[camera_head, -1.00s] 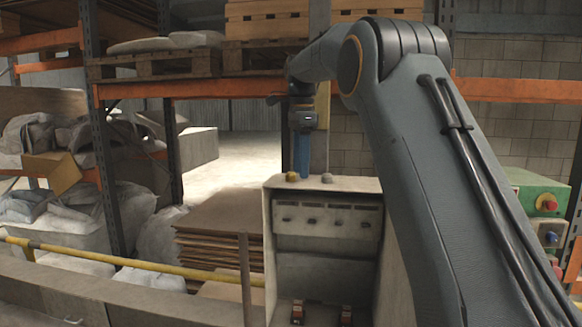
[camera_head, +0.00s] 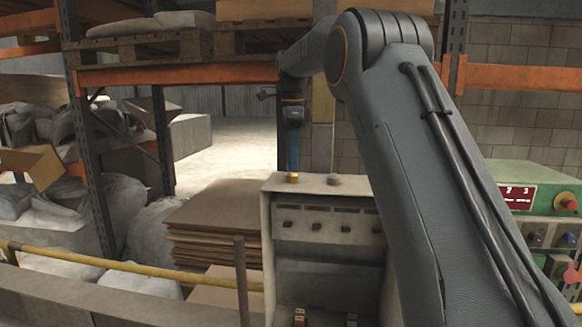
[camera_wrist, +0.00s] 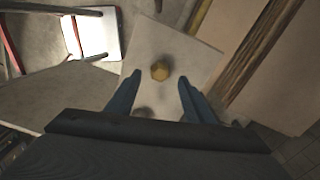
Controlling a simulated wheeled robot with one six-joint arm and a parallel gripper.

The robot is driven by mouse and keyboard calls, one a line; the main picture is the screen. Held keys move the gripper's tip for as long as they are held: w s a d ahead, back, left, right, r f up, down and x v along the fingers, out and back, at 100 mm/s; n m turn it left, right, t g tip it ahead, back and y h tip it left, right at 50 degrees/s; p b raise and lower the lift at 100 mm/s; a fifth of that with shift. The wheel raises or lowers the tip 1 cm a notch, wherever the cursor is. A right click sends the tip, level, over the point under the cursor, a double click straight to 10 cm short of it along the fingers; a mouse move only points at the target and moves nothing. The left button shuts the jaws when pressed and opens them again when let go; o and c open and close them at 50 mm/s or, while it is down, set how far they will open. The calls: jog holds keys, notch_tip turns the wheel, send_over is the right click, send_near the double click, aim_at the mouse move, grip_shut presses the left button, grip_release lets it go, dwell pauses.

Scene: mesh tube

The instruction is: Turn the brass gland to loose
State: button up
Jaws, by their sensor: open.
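The brass gland (camera_head: 292,177) is a small yellow hexagonal fitting on the top face of a pale grey cabinet (camera_head: 270,230). In the wrist view the gland (camera_wrist: 160,71) sits on the cabinet top (camera_wrist: 187,48), just beyond and between my two fingertips. My gripper (camera_wrist: 159,79) is open and empty, with one blue finger on each side of the gland's line. In the head view my gripper (camera_head: 293,165) points down just above the gland. Whether any finger touches the gland cannot be told.
A grey fitting (camera_head: 333,179) stands on the cabinet top to the right of the gland. A green control box (camera_head: 520,182) is at the right. A yellow rail (camera_head: 130,267) and stacked cardboard sheets (camera_head: 212,225) lie to the left. Shelving stands behind.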

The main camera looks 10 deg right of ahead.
aim_at(292, 177)
jog(key=shift+f+p, duration=0.55)
jog(key=shift+f, duration=1.3)
jog(key=c, duration=1.1)
jog(key=shift+o, duration=0.2)
